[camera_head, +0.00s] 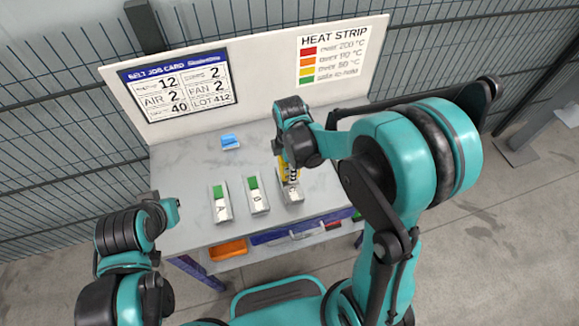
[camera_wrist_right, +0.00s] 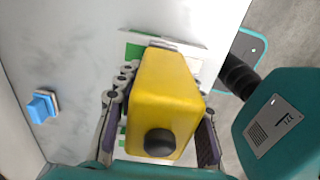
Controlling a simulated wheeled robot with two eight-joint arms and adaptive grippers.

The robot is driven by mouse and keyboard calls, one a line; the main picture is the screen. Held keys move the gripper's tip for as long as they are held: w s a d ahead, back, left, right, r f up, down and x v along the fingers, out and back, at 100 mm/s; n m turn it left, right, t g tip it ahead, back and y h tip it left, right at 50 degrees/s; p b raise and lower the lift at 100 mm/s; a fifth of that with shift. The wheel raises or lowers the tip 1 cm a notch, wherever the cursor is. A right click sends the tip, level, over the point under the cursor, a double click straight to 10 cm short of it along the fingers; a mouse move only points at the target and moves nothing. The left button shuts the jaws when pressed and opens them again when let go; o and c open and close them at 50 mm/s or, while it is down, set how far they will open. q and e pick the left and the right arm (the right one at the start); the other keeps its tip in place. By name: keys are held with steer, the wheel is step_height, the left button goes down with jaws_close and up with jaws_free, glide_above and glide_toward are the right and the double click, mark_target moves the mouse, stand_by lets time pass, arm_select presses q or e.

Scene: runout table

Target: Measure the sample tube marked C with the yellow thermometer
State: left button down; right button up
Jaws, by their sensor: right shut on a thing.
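My right gripper (camera_head: 287,168) is shut on the yellow thermometer (camera_wrist_right: 160,100), a yellow block with a black round knob in the right wrist view. In the head view the thermometer (camera_head: 283,168) is mostly hidden by my gripper. It is at the rightmost sample tube (camera_head: 292,197), whose letter is partly covered and hard to read; I cannot tell if they touch. Two other sample tubes with green strips stand to its left, one marked A (camera_head: 221,205) and one in the middle (camera_head: 258,196) with an unclear letter. My left gripper (camera_head: 172,212) is at the table's left front, its fingers unclear.
A blue block (camera_head: 230,142) lies at the back left of the grey table (camera_head: 185,170). A white backboard (camera_head: 270,60) with a job card and a heat strip chart stands behind. An orange bin (camera_head: 228,250) is under the front edge. The table's left part is clear.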

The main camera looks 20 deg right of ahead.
mark_target(283, 166)
steer(key=shift+f+b, duration=0.5)
steer(key=shift+b, duration=0.05)
stand_by(2.1)
step_height(283, 166, up, 7)
steer(key=p, duration=0.5)
stand_by(0.4)
stand_by(0.5)
